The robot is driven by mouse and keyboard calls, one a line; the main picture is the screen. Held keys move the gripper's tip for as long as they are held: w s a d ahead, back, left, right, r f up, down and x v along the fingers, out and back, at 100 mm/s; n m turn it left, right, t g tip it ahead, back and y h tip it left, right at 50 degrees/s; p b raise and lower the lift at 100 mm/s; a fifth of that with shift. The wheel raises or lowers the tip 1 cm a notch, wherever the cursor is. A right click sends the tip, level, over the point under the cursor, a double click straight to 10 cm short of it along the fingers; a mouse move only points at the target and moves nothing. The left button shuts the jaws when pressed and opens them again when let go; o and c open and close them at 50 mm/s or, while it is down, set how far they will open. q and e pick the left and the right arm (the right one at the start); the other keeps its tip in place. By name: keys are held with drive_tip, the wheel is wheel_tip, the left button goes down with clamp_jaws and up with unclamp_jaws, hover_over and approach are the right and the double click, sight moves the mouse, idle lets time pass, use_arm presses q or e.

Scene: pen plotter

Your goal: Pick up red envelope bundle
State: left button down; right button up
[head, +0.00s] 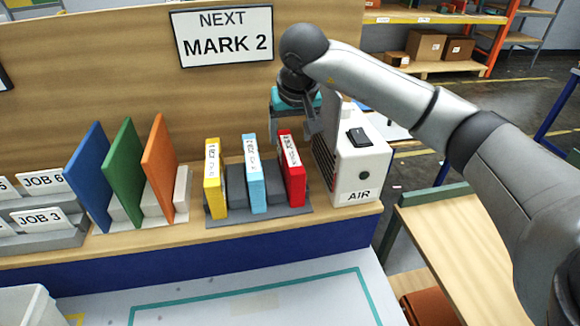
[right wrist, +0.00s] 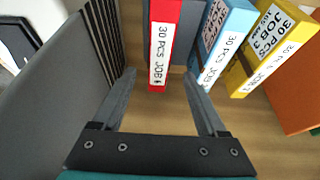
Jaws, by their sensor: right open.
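The red envelope bundle (head: 295,183) stands upright at the right end of a grey holder on the wooden shelf, with a white label on its edge. It also shows in the right wrist view (right wrist: 163,60), labelled "30 PCS". My right gripper (head: 306,122) is above and near the red bundle, beside the white air unit. In the right wrist view my right gripper (right wrist: 160,78) is open and empty, its two fingers apart on either side of the red bundle's line. I cannot tell its exact height over the bundle. My left gripper is not in view.
A light blue bundle (head: 254,180) and a yellow bundle (head: 213,190) stand left of the red one. The white air unit (head: 362,165) is close on the right. Blue, green and orange boards (head: 160,165) stand farther left. The sign (head: 222,37) hangs behind.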

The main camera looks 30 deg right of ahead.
sight(291, 150)
drive_tip(key=shift+s+x, duration=0.2)
drive_tip(key=shift+x, duration=1.3)
drive_tip(key=shift+s+x, duration=0.15)
drive_tip(key=shift+x, duration=1.35)
drive_tip(key=shift+f, duration=0.4)
clamp_jaws()
